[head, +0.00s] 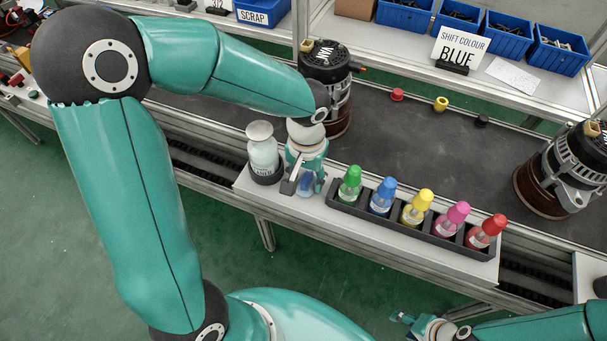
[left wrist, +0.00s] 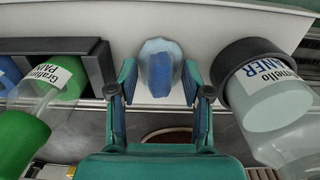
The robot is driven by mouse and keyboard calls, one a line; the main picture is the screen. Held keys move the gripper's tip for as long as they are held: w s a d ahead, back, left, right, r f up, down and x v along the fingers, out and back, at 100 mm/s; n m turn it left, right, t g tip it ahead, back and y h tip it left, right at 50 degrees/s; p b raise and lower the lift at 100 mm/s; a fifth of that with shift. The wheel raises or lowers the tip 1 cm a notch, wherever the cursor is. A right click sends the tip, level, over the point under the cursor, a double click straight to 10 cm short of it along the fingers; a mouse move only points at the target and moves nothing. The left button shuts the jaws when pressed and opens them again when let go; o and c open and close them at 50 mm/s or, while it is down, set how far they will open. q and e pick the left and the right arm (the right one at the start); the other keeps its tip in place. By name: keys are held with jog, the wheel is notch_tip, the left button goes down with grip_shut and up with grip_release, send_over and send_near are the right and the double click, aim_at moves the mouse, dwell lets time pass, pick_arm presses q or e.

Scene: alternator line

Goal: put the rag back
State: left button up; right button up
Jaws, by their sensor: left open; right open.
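The rag (head: 307,184) is a small crumpled blue cloth on the light ledge at the front of the line, between the cleaner bottle and the paint rack. In the left wrist view the rag (left wrist: 159,68) lies between and just beyond the fingertips. My left gripper (head: 303,181) is open over the rag, pointing down, its fingers at either side; it also shows in the left wrist view (left wrist: 159,88). I cannot tell whether the fingers touch the cloth. My right gripper (head: 402,319) is open and empty at the bottom, in front of the line and away from the rag.
A cleaner bottle (head: 263,155) in a dark holder stands close left of the rag. A black rack (head: 340,209) of several coloured paint bottles stands close right. Alternators (head: 326,65) (head: 572,170) stand on the dark belt (head: 400,140) behind. A sign (head: 459,48) reads "SHIFT COLOUR BLUE".

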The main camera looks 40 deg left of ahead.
aim_at(306, 178)
pick_arm(q)
jog(key=shift+r, duration=0.25)
notch_tip(306, 178, up, 12)
jog(key=p, duration=0.1)
jog(key=shift+f, duration=0.15)
dwell(0.4)
